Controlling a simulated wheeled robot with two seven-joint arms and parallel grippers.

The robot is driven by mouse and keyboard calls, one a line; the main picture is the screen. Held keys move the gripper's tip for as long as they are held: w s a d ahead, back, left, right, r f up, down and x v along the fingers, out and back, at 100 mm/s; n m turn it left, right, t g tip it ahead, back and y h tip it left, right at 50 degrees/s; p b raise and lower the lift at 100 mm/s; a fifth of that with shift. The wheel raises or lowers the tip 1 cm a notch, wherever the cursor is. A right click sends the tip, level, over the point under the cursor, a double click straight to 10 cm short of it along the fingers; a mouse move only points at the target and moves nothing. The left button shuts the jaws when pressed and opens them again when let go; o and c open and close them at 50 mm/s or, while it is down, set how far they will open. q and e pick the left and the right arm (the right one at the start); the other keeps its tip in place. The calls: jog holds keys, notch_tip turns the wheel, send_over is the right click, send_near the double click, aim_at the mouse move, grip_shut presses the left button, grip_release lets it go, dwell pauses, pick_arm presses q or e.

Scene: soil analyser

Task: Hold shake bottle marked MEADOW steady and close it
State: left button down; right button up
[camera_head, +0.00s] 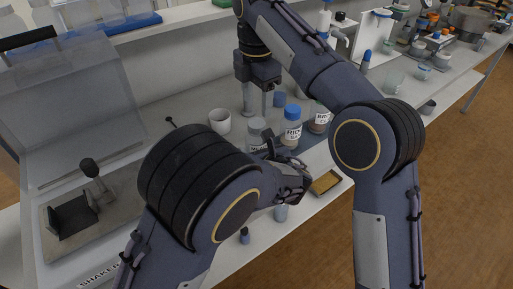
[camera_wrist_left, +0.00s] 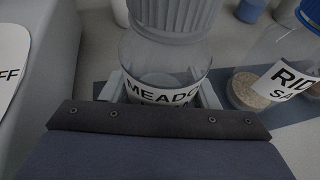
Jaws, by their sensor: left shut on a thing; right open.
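The MEADOW bottle (camera_wrist_left: 165,62) is clear and upright, with a black-on-white label and a pale grey ribbed top. The views do not clearly show whether that top is a seated cap or a bare neck. It also shows in the head view (camera_head: 256,131), partly behind my left arm. My left gripper (camera_wrist_left: 160,92) is shut on its body, a finger on each side; it is mostly hidden in the head view. My right gripper (camera_head: 258,104) points down, open, above and behind the bottle; I see nothing held between its fingers.
A blue-capped bottle marked RID… (camera_head: 292,126) stands close right of the MEADOW bottle. A white cup (camera_head: 220,121) stands to its left. A tan tray (camera_head: 326,183) lies near the bench front. The shaker (camera_head: 62,255) fills the left; glassware stands at the far right.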

aim_at(257, 123)
jog(key=shift+f, duration=3.15)
jog(key=shift+c, duration=0.4)
jog(key=c, duration=0.9)
jog(key=m, duration=0.7)
jog(key=shift+c, duration=0.3)
jog(key=m, duration=1.5)
jog(key=shift+m, duration=0.3)
jog(key=m, duration=0.5)
jog(key=shift+f, duration=0.1)
jog(key=m, duration=0.3)
jog(key=o, duration=1.1)
